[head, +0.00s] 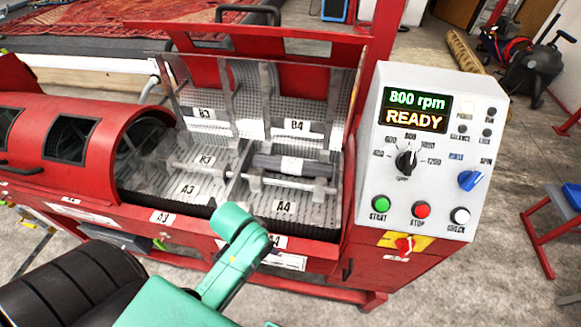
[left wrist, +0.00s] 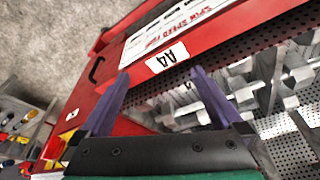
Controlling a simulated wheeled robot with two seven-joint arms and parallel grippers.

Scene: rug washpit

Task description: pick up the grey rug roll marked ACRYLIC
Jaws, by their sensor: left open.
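A dark grey roll (head: 293,166) with a pale band around its middle lies across the right-hand compartment of the red machine (head: 190,232), behind the A4 label (head: 284,207). Any writing on the band is too small to read. A metal bar runs in front of it. My left gripper (left wrist: 160,73) shows in the left wrist view with its two purple fingers apart and nothing between them. It is over the machine's front edge by an A4 label (left wrist: 167,58). In the head view its fingers are hidden behind my green arm. My right gripper is not in view.
The perforated lid (head: 262,95) stands raised behind the compartments. A dividing wall parts the A3 and A4 sides. The control box (head: 425,150) reading READY rises close on the right. A red curved cover (head: 85,140) is at the left. Bare floor (head: 510,215) lies farther right.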

